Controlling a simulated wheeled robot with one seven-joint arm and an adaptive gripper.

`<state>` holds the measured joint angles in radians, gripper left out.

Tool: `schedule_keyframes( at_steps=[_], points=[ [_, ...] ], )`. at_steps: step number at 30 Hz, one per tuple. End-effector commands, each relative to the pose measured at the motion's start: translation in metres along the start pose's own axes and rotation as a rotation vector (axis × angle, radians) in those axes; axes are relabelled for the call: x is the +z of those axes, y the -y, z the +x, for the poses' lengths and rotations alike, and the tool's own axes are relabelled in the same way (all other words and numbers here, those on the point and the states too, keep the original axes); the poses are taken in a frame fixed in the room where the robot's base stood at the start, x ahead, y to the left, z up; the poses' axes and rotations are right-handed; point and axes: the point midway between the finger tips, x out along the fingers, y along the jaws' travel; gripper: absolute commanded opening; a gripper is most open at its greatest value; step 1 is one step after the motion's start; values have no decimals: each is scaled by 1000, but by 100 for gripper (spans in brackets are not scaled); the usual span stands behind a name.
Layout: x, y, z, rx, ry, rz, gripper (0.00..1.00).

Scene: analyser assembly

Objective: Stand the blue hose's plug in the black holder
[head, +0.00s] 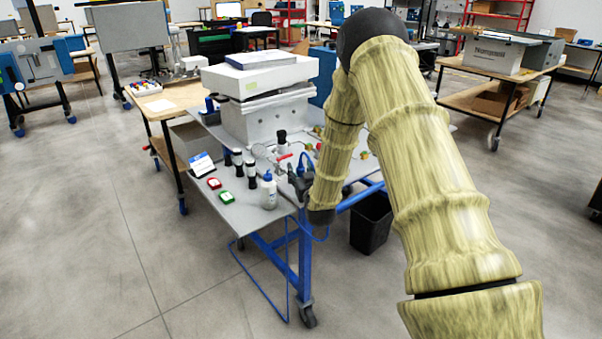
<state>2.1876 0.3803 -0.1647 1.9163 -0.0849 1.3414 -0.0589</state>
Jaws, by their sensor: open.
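My gripper (297,181) is a small dark shape at the end of my arm, low over the right front part of the grey table (238,212). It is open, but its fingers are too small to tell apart. The blue hose (262,291) hangs in a long loop below the table's front edge, and part of it runs up beside my gripper. A blue piece (307,159) shows right at my gripper; I cannot tell whether it is the plug. The black holder cannot be made out clearly among the dark shapes there.
A white squeeze bottle (268,191), dark-capped bottles (238,163), a red box (214,183) and a green box (226,197) stand left of my gripper. A white analyser (262,108) is behind. A black bin (371,222) stands on the floor at right.

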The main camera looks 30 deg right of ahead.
Motion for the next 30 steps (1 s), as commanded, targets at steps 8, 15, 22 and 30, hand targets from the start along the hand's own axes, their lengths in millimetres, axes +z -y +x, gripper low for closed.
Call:
schedule_keyframes(
  at_steps=[8,15,22,30],
  points=[
    [0,0,0,0,0,0,6],
    [-1,0,0,0,-1,0,0],
    [-8,0,0,0,-1,0,0],
    [-16,0,0,0,-1,0,0]
  ],
)
